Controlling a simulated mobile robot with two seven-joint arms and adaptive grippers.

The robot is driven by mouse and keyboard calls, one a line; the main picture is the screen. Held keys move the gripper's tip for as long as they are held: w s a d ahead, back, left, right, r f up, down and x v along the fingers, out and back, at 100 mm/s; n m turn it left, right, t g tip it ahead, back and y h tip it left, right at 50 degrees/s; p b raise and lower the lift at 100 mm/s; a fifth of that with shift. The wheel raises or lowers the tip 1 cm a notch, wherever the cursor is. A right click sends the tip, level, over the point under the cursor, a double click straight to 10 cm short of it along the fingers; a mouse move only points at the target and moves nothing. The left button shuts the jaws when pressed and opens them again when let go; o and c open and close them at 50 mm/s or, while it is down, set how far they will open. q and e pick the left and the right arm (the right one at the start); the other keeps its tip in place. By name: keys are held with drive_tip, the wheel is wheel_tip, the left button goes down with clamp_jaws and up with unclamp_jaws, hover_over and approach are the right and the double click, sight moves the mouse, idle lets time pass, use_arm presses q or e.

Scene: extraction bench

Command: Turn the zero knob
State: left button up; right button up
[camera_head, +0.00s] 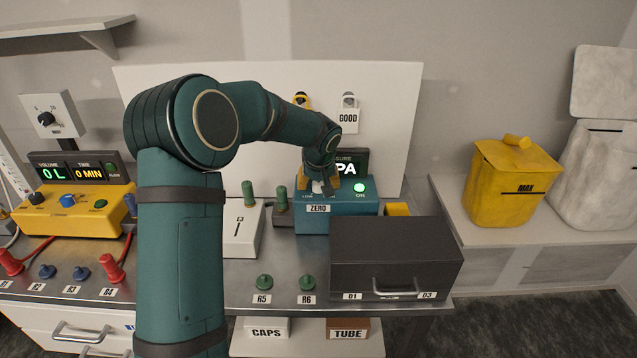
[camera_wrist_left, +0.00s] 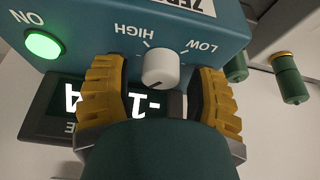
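The white zero knob (camera_wrist_left: 160,68) sits on the face of a teal box (camera_head: 340,210) labelled ZERO, between the printed words HIGH and LOW. My left gripper (camera_head: 320,185) is over the box, coming down from above. In the left wrist view the yellow ridged fingers of my left gripper (camera_wrist_left: 160,95) are open, one on each side of the knob, with gaps between finger and knob. A dark pointer mark shows on the knob. In the head view the knob is mostly hidden by the gripper. My right gripper is in neither view.
A green lit ON button (camera_head: 359,188) is beside the knob, and a display (camera_head: 350,163) stands behind, partly covered. A dark drawer box (camera_head: 395,250) is in front on the right. A white box (camera_head: 240,228) and green-topped pegs (camera_head: 282,197) are on the left.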

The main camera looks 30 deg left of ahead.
use_arm(q)
clamp_jaws()
drive_tip(key=shift+m+h, duration=0.4)
drive_tip(key=shift+m, duration=0.6)
drive_tip(key=shift+o, duration=1.6)
unclamp_jaws()
